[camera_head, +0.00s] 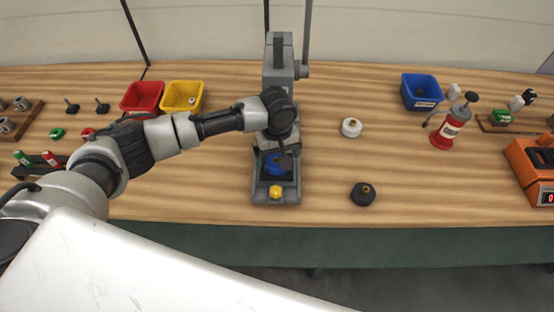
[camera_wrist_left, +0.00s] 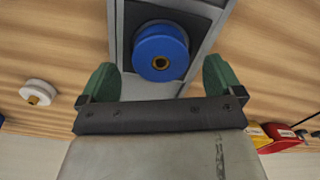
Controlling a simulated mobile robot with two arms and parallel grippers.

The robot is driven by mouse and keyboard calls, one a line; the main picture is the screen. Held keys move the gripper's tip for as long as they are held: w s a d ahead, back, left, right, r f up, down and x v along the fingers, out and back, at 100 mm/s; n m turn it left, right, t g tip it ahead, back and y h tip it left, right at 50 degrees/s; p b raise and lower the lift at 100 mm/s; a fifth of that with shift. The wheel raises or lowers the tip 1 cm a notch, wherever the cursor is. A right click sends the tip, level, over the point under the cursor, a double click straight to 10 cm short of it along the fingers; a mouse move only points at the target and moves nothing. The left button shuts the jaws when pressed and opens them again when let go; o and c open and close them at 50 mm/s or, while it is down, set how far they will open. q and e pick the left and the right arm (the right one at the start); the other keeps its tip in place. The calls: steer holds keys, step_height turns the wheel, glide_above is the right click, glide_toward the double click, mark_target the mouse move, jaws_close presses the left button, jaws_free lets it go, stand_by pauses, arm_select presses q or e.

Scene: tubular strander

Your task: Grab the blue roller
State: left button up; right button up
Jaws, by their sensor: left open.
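The blue roller (camera_head: 273,167) lies on the grey press base (camera_head: 276,198) at the middle of the table, partly hidden by my left gripper in the head view. In the left wrist view the blue roller (camera_wrist_left: 161,54) shows its brass centre and sits on a dark pad. My left gripper (camera_head: 277,156) is above it. In the left wrist view the green fingers of my left gripper (camera_wrist_left: 160,80) are apart, one on each side of the roller and a little nearer the camera; neither visibly touches it. My right gripper is not in view.
The grey press column (camera_head: 279,62) stands just behind the roller. A white roller (camera_head: 351,127) and a black roller (camera_head: 363,194) stand to the right. Red (camera_head: 142,97) and yellow (camera_head: 183,96) bins are behind my left arm.

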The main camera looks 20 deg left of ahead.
arm_select(q)
steer(key=shift+s+f, duration=0.1)
steer(key=shift+f, duration=0.8)
steer(key=shift+c, duration=0.3)
steer(key=c, duration=1.2)
steer(key=shift+c, duration=1.1)
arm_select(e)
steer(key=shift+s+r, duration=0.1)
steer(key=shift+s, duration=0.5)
